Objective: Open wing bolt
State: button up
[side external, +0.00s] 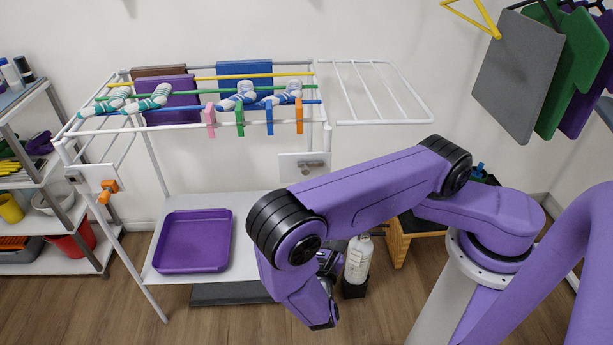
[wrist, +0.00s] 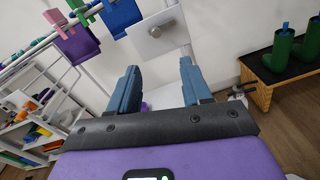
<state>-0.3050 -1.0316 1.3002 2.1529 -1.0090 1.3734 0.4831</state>
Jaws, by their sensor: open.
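A grey wing bolt (side external: 306,168) sits on a white plate (side external: 290,160) at the right front of the drying rack. The same grey bolt (wrist: 155,31) shows on its plate in the wrist view, above and beyond my fingers. An orange wing bolt (side external: 107,190) sits on another white plate at the rack's left end. My gripper (wrist: 159,66) is open and empty, with both blue-grey fingers apart and below the plate in the wrist view. In the side view my arm mostly hides the gripper, low and right of the rack.
The white rack (side external: 165,127) holds socks, cloths and coloured pegs. A purple tray (side external: 193,268) lies on its lower shelf. A white bottle (side external: 358,260) stands beside my arm. A wooden stool with green boots (wrist: 283,49) is at the right. Open wall shows beyond my fingers.

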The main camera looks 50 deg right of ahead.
aim_at(305, 172)
jog(key=shift+n+t, duration=0.4)
jog(key=x, duration=1.1)
jog(key=f+x, duration=0.1)
jog(key=x, duration=0.5)
jog(key=shift+w, duration=0.2)
grip_shut()
